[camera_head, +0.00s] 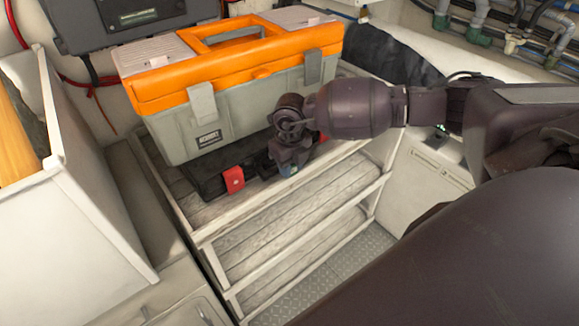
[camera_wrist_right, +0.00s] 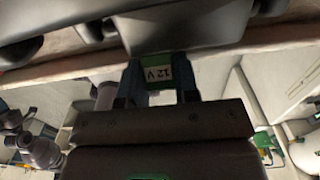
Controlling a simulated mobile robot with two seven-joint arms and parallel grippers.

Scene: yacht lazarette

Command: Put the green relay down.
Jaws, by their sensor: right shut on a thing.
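The green relay (camera_wrist_right: 160,68), with a white "12 V" label, sits between the two fingers of my right gripper (camera_wrist_right: 158,82) in the right wrist view. The right gripper (camera_head: 289,170) is shut on it. In the head view the gripper points down over the slatted top shelf (camera_head: 228,212), beside the red-latched black case. The relay is almost wholly hidden by the gripper there, and I cannot tell whether it touches the shelf. My left gripper is not in view.
A grey toolbox (camera_head: 235,112) with an orange lid stands on the shelf behind the gripper. The long black case (camera_head: 207,183) lies in front of it. A white bin (camera_head: 75,215) stands at the left. Bare slats show along the shelf's front.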

